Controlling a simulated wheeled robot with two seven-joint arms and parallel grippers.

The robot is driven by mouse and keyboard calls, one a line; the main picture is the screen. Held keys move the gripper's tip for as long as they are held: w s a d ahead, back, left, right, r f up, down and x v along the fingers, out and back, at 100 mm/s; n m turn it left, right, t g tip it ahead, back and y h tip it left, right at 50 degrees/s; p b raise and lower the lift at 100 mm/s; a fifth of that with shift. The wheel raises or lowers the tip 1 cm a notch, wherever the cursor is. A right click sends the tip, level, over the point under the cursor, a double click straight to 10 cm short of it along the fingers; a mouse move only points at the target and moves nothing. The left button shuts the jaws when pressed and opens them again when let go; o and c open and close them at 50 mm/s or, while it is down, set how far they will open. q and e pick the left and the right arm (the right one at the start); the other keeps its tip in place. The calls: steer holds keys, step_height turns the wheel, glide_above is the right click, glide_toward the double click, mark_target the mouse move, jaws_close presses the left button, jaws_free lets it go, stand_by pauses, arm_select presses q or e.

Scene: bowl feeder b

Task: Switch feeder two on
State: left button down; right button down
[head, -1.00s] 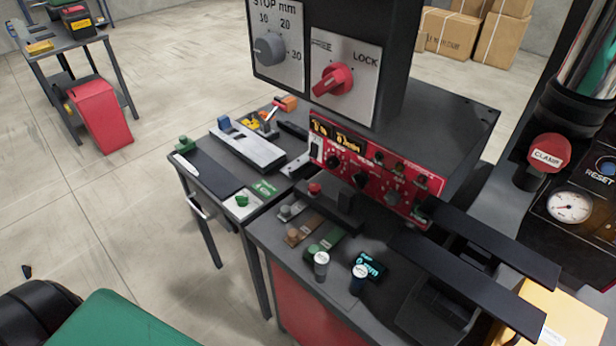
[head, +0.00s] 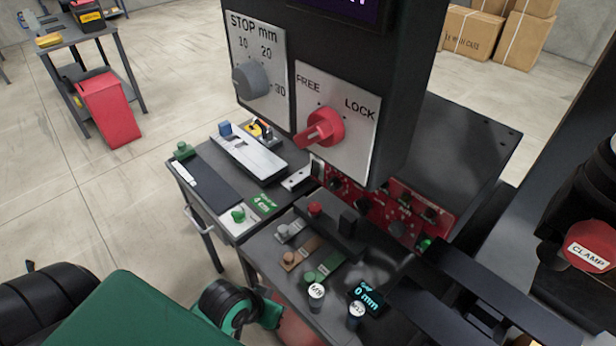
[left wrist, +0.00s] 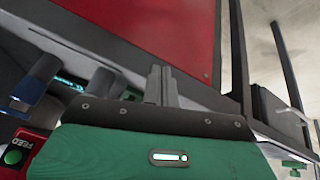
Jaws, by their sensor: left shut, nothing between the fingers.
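The red control panel (head: 408,213), with several dark knobs and small switches, is partly hidden behind the upright black housing in the head view. I cannot read a label for feeder two. In the left wrist view, a red plate marked FEED with a green button (left wrist: 14,157) shows at the lower left; I cannot tell which feeder it belongs to. My left gripper (left wrist: 160,84) is shut and empty, in front of a red cabinet face (left wrist: 140,35). In the head view, its green wrist is low, beside the bench front, with the fingertips hidden. My right gripper is not in view.
A housing carries a grey STOP dial (head: 252,78) and a red FREE/LOCK knob (head: 322,128). The bench holds green, brown and grey buttons, a GAP display (head: 367,298) reading 0 mm, and long dark bars at right. A red CLAMP button (head: 588,254) stands far right.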

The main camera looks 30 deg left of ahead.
arm_select(q)
steer(key=w, duration=0.1)
steer(key=w+r+n+t, duration=0.1)
steer(key=w+h, duration=0.1)
steer(key=shift+w+a+r+n+t, duration=0.1)
steer(key=shift+a+r+n+t, duration=0.2)
steer(key=shift+a+n, duration=0.1)
steer(key=w+a+r+n+t+h, duration=0.1)
steer(key=w+a+r+n+t, duration=0.3)
steer(key=w+a+r+n, duration=0.1)
steer(key=w+a+r+n+t+h, duration=0.1)
steer(key=w+a+r+n+t, duration=0.3)
steer(key=r+n, duration=0.3)
step_height(320, 180, up, 3)
steer(key=shift+w+a+f+t, duration=0.1)
steer(key=shift+w+a+t, duration=0.3)
steer(key=shift+w, duration=0.5)
steer(key=p, duration=0.4)
glide_toward(313, 174)
steer(key=x, duration=0.6)
steer(key=shift+w, duration=0.2)
steer(key=shift+w+d, duration=0.1)
steer(key=shift+w, duration=0.1)
steer(key=shift+f, duration=0.1)
